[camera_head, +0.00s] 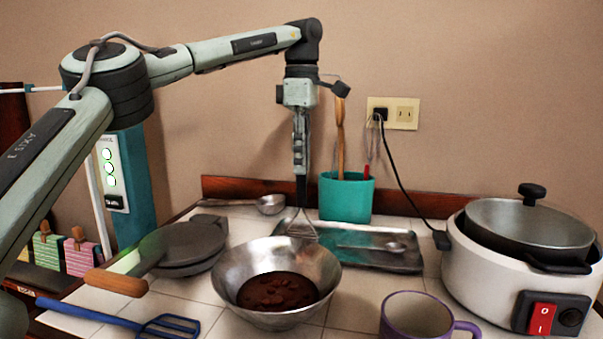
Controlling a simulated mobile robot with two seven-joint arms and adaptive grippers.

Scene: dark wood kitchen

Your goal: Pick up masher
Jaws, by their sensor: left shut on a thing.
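The masher (301,226) has a dark handle and a wire head, and it hangs upright below my left gripper (300,172). My left gripper points straight down and is shut on the top of the masher's handle. The masher's head shows just above the far rim of the metal bowl (325,272), in front of the dark tray (375,259). I cannot tell whether the head touches the tray. My right gripper is not in view.
A teal utensil holder (346,198) stands behind the tray. A white cooker (490,275) with a lidded pan is at the right. A purple-rimmed mug (418,315), a blue spatula (170,325), a ladle (270,204) and a dark round griddle (185,245) crowd the counter.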

